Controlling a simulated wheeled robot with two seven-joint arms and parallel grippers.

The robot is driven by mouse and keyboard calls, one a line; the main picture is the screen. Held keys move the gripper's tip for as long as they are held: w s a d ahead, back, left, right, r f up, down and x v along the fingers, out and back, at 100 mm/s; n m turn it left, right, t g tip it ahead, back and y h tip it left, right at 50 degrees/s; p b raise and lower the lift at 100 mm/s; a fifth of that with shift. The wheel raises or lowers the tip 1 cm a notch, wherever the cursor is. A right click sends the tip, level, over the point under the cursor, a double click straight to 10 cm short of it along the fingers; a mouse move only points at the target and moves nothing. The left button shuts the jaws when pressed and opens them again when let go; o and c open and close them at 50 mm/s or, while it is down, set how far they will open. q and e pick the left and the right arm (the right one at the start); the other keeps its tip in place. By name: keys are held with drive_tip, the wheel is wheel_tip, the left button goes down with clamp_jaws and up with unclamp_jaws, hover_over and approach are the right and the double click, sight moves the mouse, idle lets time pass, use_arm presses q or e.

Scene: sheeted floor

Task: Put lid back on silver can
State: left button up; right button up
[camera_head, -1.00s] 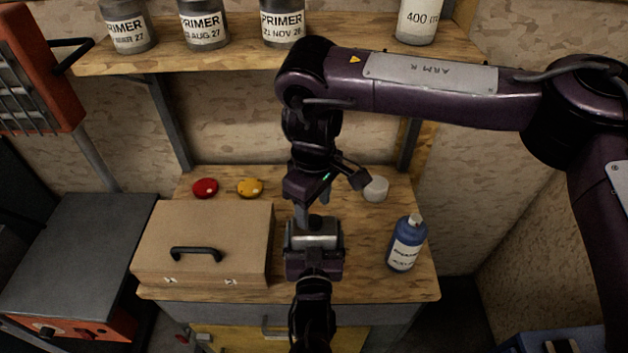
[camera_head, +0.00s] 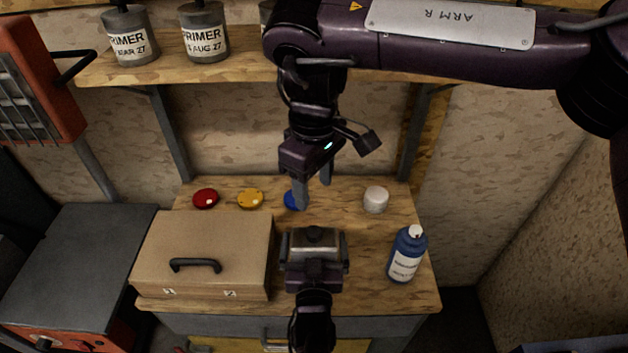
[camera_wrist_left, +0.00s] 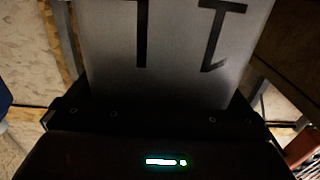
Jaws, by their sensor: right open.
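My left gripper (camera_head: 313,262) comes up from the bottom middle and is shut on the silver can (camera_head: 298,240), above the workbench. The can's grey side with dark upside-down letters fills the left wrist view (camera_wrist_left: 180,50). A small dark rounded piece sits at the middle of its top; I cannot tell whether this is a lid's knob. My right gripper (camera_head: 313,184) is open above and behind the can, with nothing visible between its fingers. A red lid (camera_head: 205,198), a yellow lid (camera_head: 250,198) and a blue lid (camera_head: 290,200), partly hidden by a right finger, lie at the back.
A cardboard-coloured case (camera_head: 205,240) with a black handle occupies the bench's left. A white round container (camera_head: 375,199) and a blue bottle (camera_head: 407,254) stand on the right. A shelf (camera_head: 190,70) with primer cans hangs above. Bare bench (camera_head: 365,270) lies beside the left gripper.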

use_arm(q)
drive_tip(key=shift+s, duration=0.1)
drive_tip(key=shift+s+f, duration=0.1)
drive_tip(key=shift+s, duration=0.2)
drive_tip(key=s+b, duration=0.1)
drive_tip(key=s, duration=0.5)
drive_tip(key=shift+s+b, duration=0.2)
drive_tip(key=shift+b, duration=0.15)
drive_tip(key=shift+s, duration=0.3)
drive_tip(key=shift+s, duration=0.1)
